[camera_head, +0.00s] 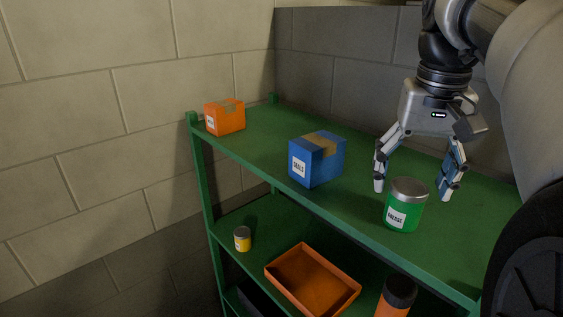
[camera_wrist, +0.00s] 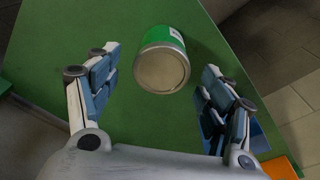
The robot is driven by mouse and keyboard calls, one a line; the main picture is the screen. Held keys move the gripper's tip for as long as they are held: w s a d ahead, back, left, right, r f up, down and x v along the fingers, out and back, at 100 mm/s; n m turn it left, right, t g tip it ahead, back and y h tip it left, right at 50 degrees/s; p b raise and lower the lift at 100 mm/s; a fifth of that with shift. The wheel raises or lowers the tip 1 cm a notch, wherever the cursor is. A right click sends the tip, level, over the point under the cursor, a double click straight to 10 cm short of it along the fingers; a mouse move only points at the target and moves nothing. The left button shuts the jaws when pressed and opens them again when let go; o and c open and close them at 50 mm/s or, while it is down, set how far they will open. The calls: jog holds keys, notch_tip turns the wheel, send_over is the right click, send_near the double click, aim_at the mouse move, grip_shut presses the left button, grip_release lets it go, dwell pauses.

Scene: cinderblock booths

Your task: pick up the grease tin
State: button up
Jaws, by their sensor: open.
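The grease tin (camera_head: 404,207) is a green can with a silver lid and a white label reading GREASE. It stands upright on the top green shelf, near its front edge. My gripper (camera_head: 411,191) is open and empty, pointing down above the shelf, with its fingers spread and the tin in front of them in the head view. In the wrist view the tin (camera_wrist: 163,62) shows between and beyond the open fingers of my gripper (camera_wrist: 160,92), apart from both.
On the top shelf (camera_head: 262,150), a blue SEALS box (camera_head: 317,160) stands left of the tin and an orange box (camera_head: 225,117) at the far left end. The lower shelf holds a yellow tin (camera_head: 242,239), an orange tray (camera_head: 290,298) and an orange black-topped container (camera_head: 397,295). Block walls stand behind.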

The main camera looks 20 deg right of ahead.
aim_at(410, 187)
notch_tip(410, 187, down, 4)
jog(key=shift+s+a+r, duration=0.1)
jog(key=shift+s+a, duration=0.05)
jog(key=shift+f, duration=0.5)
jog(key=c, duration=1.2)
jog(key=shift+c, duration=0.4)
jog(key=shift+r, duration=0.15)
